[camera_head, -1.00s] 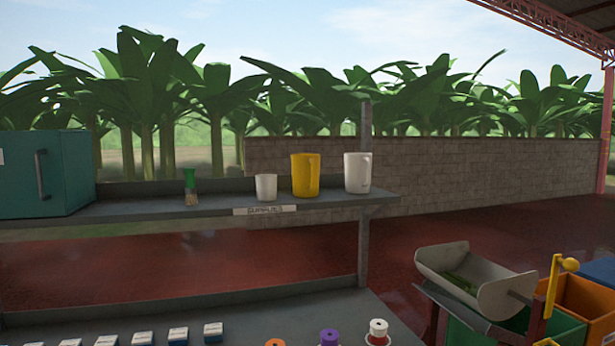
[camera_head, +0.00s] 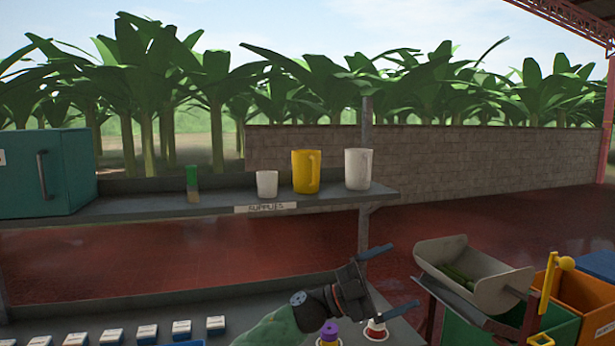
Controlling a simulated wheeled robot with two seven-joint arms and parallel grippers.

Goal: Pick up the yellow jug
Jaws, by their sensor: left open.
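The yellow jug (camera_head: 305,172) stands upright on the upper grey shelf, its handle on the right side. A smaller white cup (camera_head: 266,184) stands to its left and a white jug (camera_head: 358,169) to its right, both apart from it. My left gripper (camera_head: 388,277) is in view below the shelf, to the lower right of the yellow jug. Its two dark fingers are spread wide with nothing between them. My right gripper is not in view.
The shelf (camera_head: 130,207) also holds a teal cabinet (camera_head: 45,172) and a green-handled brush (camera_head: 192,184). A post (camera_head: 363,235) stands near the shelf's right end. Small boxes and capped bottles sit on the lower shelf. A metal trough (camera_head: 470,270) stands at right.

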